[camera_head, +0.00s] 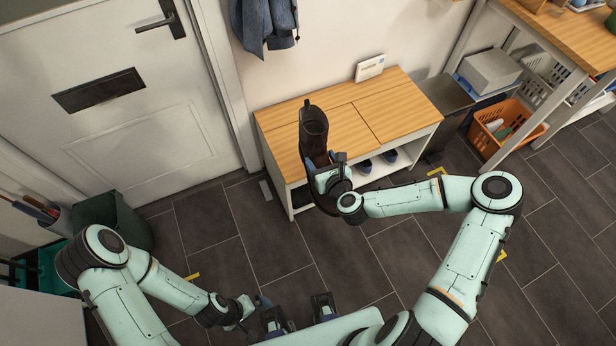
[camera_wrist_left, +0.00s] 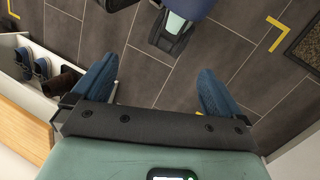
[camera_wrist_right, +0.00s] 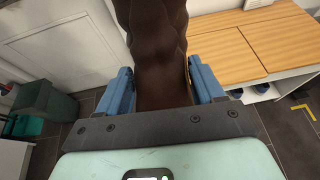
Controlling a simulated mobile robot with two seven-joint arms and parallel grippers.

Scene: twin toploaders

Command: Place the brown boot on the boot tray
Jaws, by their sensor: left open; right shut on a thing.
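The brown boot (camera_head: 314,135) is held upright, opening upward, at the front left of the wooden bench in the head view. My right gripper (camera_head: 325,175) is shut on it. In the right wrist view the boot (camera_wrist_right: 160,60) fills the space between the blue fingers (camera_wrist_right: 160,90). Whether the boot touches the bench is unclear. My left gripper (camera_head: 258,306) is low at the front; its blue fingers are apart and empty in the left wrist view (camera_wrist_left: 157,92). I cannot pick out the boot tray with certainty.
A dark green bin (camera_head: 115,218) stands left, an orange basket (camera_head: 508,125) right. A dark mat (camera_wrist_left: 306,45) lies on the floor. The middle floor is mostly clear.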

